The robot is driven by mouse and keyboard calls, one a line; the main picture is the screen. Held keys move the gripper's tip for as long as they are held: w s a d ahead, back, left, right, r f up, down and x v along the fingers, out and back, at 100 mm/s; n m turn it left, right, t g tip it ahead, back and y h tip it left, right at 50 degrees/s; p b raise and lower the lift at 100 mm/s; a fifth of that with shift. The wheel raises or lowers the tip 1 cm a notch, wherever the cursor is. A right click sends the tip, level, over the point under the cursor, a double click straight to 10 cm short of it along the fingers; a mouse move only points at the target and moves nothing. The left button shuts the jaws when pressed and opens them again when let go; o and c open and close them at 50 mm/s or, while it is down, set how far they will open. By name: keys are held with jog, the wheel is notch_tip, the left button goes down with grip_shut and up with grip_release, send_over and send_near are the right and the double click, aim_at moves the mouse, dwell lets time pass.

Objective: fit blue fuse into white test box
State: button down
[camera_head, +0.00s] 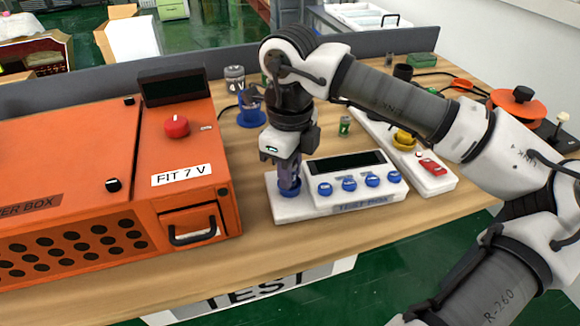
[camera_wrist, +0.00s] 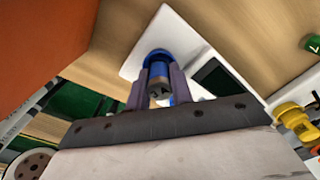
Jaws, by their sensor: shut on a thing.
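The white test box (camera_head: 330,203) lies on the wooden table, with a dark display and a row of blue knobs. A blue round socket (camera_head: 290,193) is at its left end. My gripper (camera_head: 289,186) points down over that socket. In the wrist view my gripper (camera_wrist: 157,88) is shut on the blue fuse (camera_wrist: 158,70), whose near end is grey. The fuse is lined up with the blue socket ring (camera_wrist: 158,52), and its far end is at or in the socket. How deep it sits is hidden. The fingers mostly hide the fuse in the head view.
The large orange box (camera_head: 75,170) labelled "FIT 7 V" stands close to the left. A second white panel (camera_head: 435,185) with yellow and red parts lies to the right. A small green cylinder (camera_head: 345,126) and a grey can (camera_head: 235,78) stand behind.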

jog(key=shift+f, duration=0.2)
jog(key=shift+r, duration=0.15)
jog(key=shift+r+p, duration=1)
jog(key=shift+r, duration=0.95)
notch_tip(320, 180, up, 13)
jog(key=p, duration=1.3)
jog(key=shift+r, duration=0.15)
